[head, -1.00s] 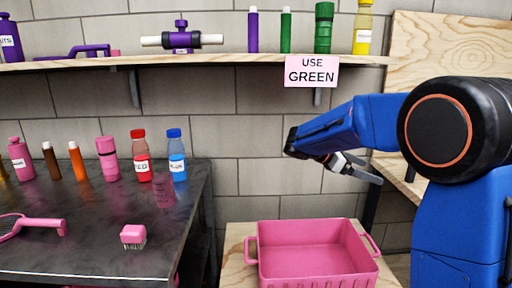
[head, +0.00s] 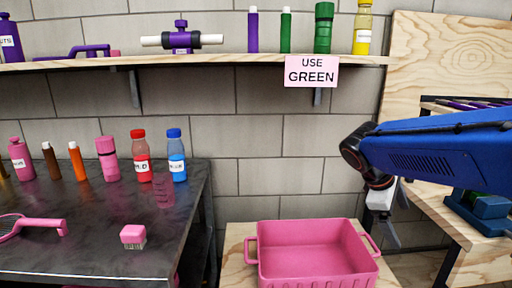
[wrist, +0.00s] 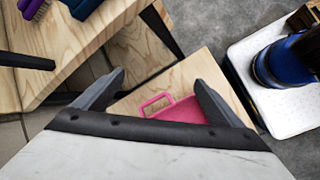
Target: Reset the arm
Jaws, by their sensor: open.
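My blue arm reaches in from the right in the head view, with my gripper (head: 388,228) hanging downward to the right of the pink bin. In the wrist view my gripper (wrist: 160,95) has its two grey fingers spread wide with nothing between them. The far end of the pink bin (wrist: 180,107) and its handle show beyond the fingers. In the head view the pink bin (head: 312,234) sits empty on a wooden stand.
A dark table (head: 85,255) at left holds bottles, a pink brush (head: 133,235) and other items. A wall shelf (head: 200,60) carries purple, green and yellow items above a "USE GREEN" sign (head: 311,71). A wooden bench (head: 480,240) with a blue-green device stands at right.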

